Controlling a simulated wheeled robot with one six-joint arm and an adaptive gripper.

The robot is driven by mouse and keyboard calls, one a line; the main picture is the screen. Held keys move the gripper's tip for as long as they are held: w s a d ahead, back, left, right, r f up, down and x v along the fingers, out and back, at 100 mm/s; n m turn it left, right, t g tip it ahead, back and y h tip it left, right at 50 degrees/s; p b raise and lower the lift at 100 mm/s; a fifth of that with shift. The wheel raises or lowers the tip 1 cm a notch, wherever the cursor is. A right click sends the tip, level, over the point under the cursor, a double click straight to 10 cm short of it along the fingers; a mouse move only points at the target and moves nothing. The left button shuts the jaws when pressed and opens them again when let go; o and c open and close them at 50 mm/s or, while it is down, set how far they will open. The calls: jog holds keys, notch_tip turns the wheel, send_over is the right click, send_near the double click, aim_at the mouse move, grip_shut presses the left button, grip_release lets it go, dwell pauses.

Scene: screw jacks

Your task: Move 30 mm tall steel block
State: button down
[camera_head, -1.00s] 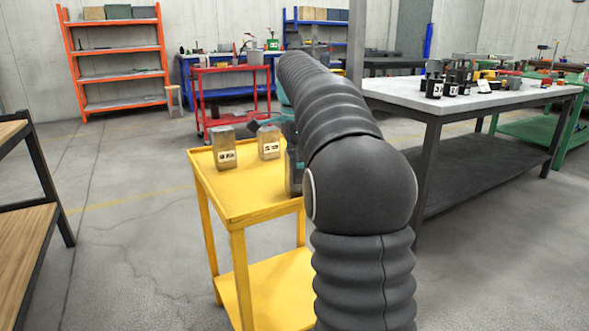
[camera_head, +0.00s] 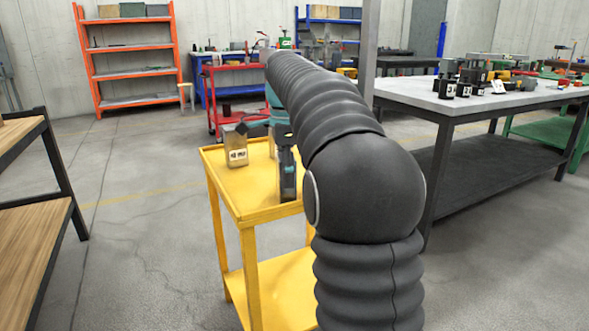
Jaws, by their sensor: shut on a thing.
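My gripper (camera_head: 243,128) is small and dark in this view, at the end of the teal and grey wrist, above the yellow cart. It points left and is shut on a small dark piece, which I take as the steel block; finger and block cannot be told apart. The gripper appears at the upper right edge of a tall metallic block with a white label (camera_head: 237,155), which stands upright on the cart top. I cannot tell whether they touch. A second labelled block (camera_head: 272,148) is mostly hidden behind my wrist.
The yellow cart (camera_head: 262,213) has bare top surface at its front left. A grey workbench (camera_head: 400,92) with black labelled containers stands to the right. A red cart (camera_head: 212,72) is behind, and a wooden-shelved rack (camera_head: 30,240) is at the left. Open floor lies between.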

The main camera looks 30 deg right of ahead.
jog(key=shift+a+f, duration=0.1)
jog(key=shift+a, duration=0.9)
jog(key=shift+c, duration=0.9)
grip_release()
jog(key=shift+r, duration=0.2)
notch_tip(320, 180, up, 11)
jog(key=shift+f, duration=0.1)
jog(key=shift+r, duration=0.4)
